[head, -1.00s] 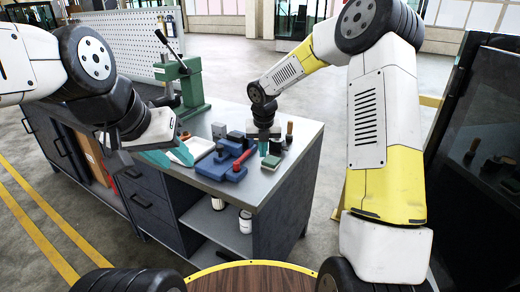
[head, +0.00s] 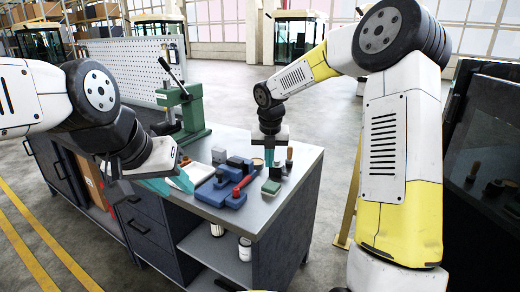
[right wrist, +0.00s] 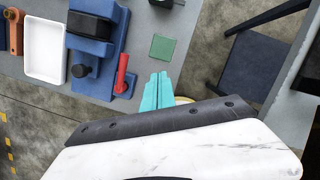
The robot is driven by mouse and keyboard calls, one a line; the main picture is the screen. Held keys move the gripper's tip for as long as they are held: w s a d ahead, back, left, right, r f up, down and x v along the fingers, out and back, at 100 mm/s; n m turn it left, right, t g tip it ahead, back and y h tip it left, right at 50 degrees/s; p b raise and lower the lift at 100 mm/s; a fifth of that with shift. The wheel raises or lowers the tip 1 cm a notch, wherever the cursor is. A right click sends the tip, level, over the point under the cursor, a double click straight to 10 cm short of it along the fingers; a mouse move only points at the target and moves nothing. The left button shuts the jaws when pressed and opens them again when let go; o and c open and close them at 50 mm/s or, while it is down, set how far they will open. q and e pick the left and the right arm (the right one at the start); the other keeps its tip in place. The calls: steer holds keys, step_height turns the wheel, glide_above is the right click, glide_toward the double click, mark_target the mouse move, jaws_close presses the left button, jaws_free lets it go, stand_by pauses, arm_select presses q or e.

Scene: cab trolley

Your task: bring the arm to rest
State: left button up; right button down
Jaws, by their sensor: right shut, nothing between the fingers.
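My right gripper (head: 269,155) hangs above the near right part of the grey workbench (head: 296,195), fingers pointing down. Its teal fingers are together and empty; they also show in the right wrist view (right wrist: 157,92). They are clear of the green block (head: 271,186) and the blue vice (head: 222,188) with its red handle. My left gripper (head: 155,186) is at the left, in front of the white tray (head: 185,180) in the head view.
The bench also carries a green lever press (head: 187,110), small dark and grey blocks, and a wooden-handled tool (head: 289,159).

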steer(key=s+d+r+m+t, duration=0.1)
steer(key=s+d+r+m, duration=0.2)
steer(key=s+r+m, duration=0.45)
steer(key=s+d+r+m, duration=0.3)
steer(key=s+r+m, duration=0.1)
steer(key=s+m, duration=0.65)
steer(key=s+d+m+t+y, duration=0.1)
steer(key=s+m+t+y, duration=0.1)
steer(key=s+m, duration=1)
steer(key=m, duration=0.4)
steer(key=shift+s+d+r, duration=0.15)
steer(key=shift+s+r, duration=0.05)
steer(key=shift+s, duration=0.15)
